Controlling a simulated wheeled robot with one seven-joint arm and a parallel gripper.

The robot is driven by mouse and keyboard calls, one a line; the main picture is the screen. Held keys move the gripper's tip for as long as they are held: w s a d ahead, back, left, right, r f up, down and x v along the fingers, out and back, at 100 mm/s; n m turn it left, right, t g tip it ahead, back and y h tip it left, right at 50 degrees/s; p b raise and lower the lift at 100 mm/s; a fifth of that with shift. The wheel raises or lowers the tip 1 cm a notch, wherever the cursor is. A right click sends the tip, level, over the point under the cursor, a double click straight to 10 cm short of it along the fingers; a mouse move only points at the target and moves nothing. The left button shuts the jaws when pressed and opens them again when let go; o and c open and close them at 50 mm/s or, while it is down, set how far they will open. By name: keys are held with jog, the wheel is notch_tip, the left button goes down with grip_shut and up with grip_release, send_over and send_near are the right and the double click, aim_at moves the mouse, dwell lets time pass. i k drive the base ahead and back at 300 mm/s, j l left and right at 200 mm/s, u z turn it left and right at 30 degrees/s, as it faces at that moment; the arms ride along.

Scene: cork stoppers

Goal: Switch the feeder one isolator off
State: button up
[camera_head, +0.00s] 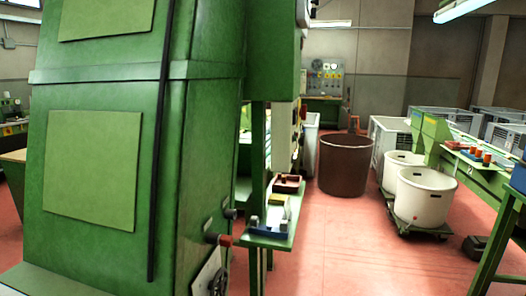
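No isolator marked as feeder one can be made out. A grey panel (327,79) with a round gauge and several small fittings hangs on the back wall; its labels are too small to read. A red-ended handle (219,239) and a dark knob (230,213) stick out from the lower right side of the big green machine (205,130) close by on the left. I cannot tell what they operate. My gripper is not in view.
A green side shelf (262,241) with small items juts from the machine. Beyond stand a brown tub (344,164) and white tubs (424,197) on a low green dolly. Green benches (468,162) line the right. The red floor (345,255) is clear in the middle.

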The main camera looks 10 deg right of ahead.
aim_at(302, 111)
jog(key=i+l, duration=0.15)
jog(key=l, duration=0.15)
jog(key=i+l, duration=0.15)
jog(key=l, duration=0.2)
jog(key=i+l+u, duration=0.1)
jog(key=l, duration=0.2)
jog(key=i+l, duration=0.2)
jog(key=l, duration=0.15)
